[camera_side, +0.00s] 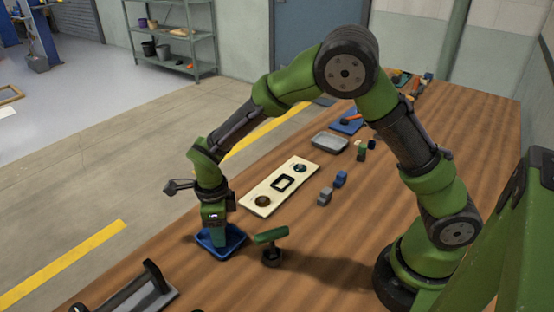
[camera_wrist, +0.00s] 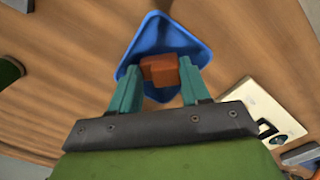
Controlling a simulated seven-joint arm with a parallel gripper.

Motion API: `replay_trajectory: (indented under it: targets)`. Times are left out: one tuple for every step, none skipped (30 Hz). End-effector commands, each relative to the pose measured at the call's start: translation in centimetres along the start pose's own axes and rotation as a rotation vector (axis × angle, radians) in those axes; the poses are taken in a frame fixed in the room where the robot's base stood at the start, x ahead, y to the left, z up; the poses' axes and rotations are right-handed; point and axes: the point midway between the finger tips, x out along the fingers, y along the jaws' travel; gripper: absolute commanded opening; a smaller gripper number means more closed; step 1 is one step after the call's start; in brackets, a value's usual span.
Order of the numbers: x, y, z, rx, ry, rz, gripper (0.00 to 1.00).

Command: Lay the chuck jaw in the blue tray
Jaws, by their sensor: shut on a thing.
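The blue tray (camera_side: 238,243) lies on the wooden bench near its left edge, and it also shows in the wrist view (camera_wrist: 158,30). My gripper (camera_side: 217,240) points down at the tray. In the wrist view its two teal fingers (camera_wrist: 160,72) are shut on an orange-brown stepped block, the chuck jaw (camera_wrist: 158,69). The jaw is over the tray's inside; whether it touches the tray floor I cannot tell. In the side view the jaw is hidden by the fingers and tray.
A green-topped stand (camera_side: 271,240) is close to the tray's right. A pale panel with holes (camera_side: 280,186) lies behind. Small grey (camera_side: 324,196) and blue (camera_side: 340,179) blocks and a grey tray (camera_side: 329,143) are farther back. A dark rack (camera_side: 140,292) sits at the front edge.

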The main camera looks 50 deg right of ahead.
Motion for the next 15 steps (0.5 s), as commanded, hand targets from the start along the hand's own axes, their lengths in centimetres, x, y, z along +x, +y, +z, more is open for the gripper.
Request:
replay_trajectory:
  targets:
    - [-0.06,-0.02,0.02,0.0,-0.001,-0.001,0.08]
    - [-0.04,-0.02,0.02,0.0,-0.001,-0.001,0.08]
    - [0.03,-0.02,0.01,0.0,0.0,0.0,0.08]
    - [0.12,-0.02,0.01,0.0,0.0,0.0,0.08]
    - [0.23,-0.02,0.0,0.0,0.0,0.0,0.08]
    - [0.34,-0.02,-0.03,0.0,0.001,0.0,0.48]
    - [0.31,-0.02,-0.03,0.0,0.001,0.0,0.53]
    - [0.3,-0.02,-0.03,0.0,0.001,0.0,0.57]
    - [0.29,-0.02,-0.02,0.0,0.001,0.0,0.57]
    - [0.29,-0.02,-0.02,0.0,0.001,0.0,0.57]
    - [0.28,-0.02,-0.02,0.0,0.001,0.0,0.57]
    - [0.28,-0.02,-0.02,0.0,0.001,0.0,0.57]
    - [0.28,-0.02,-0.02,0.0,0.001,0.0,0.57]
    - [0.28,-0.02,-0.02,0.0,0.001,0.0,0.57]
    - [0.27,-0.02,-0.02,0.0,0.001,0.0,0.57]
